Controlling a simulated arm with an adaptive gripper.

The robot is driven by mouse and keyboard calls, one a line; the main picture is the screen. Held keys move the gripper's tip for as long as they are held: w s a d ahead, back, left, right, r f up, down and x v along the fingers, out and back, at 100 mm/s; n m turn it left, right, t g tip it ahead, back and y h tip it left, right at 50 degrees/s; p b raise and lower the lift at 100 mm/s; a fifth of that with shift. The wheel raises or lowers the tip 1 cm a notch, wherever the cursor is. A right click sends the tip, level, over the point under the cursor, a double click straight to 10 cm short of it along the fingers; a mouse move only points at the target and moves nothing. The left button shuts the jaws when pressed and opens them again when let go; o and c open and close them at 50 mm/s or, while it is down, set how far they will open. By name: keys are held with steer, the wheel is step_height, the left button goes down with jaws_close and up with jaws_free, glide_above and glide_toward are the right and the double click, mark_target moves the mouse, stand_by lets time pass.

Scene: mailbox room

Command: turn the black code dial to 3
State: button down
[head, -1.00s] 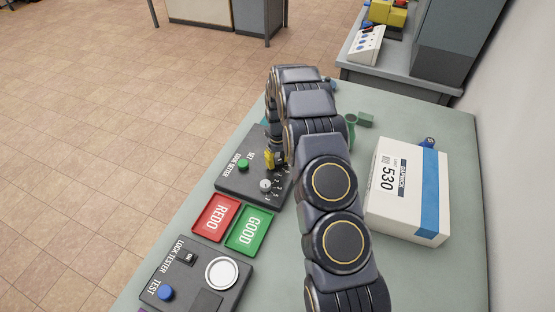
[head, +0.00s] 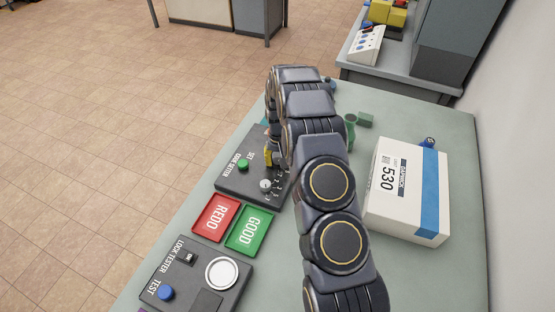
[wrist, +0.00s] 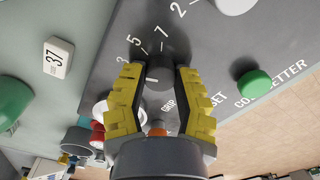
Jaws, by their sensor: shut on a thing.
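The black code dial (wrist: 165,75) is in the wrist view, on the dark face of the code setter box (wrist: 120,84). White figures 3, 5 and 7 are printed beside it. A short white mark shows on the dial, but I cannot tell surely which figure it points to. My gripper (wrist: 160,72) has its yellow fingers on both sides of the dial and is shut on it. In the head view my arm hides the dial; only a yellow finger shows above the code setter box (head: 232,184).
On the box are a green SET button (head: 243,165) and a pale knob (head: 265,185). Beside it are the red REDO tray (head: 204,228), green GOOD tray (head: 268,238) and lock tester (head: 232,302). A white parcel (head: 390,222) stands right of my arm.

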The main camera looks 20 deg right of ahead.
mark_target(277, 161)
steer(key=shift+f, duration=0.1)
steer(key=c, duration=0.7)
jaws_free()
step_height(277, 161, up, 12)
steer(key=shift+r, duration=0.1)
